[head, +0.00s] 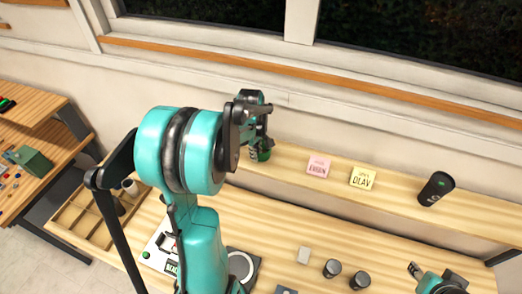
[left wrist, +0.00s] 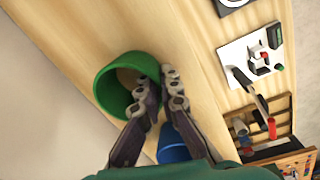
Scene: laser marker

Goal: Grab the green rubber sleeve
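The green rubber sleeve (left wrist: 108,92) is a round, hollow ring on a light wood surface in the left wrist view. In the head view a small part of it (head: 264,155) shows on the shelf below my left gripper (head: 257,130). In the left wrist view the fingertips of my left gripper (left wrist: 160,80) are close together at the sleeve's right wall. One finger overlaps the sleeve's opening and the other is beyond the wall. I cannot tell whether they grip it. My right gripper (head: 432,276) is open and empty at the bottom right in the head view.
A blue round object (left wrist: 172,150) is close behind the left fingers. On the shelf (head: 300,184) are a pink note (head: 318,166), a yellow note (head: 362,178) and a black cup (head: 436,188). A compartment tray (head: 72,214) and small dark cylinders (head: 332,268) are on the table below.

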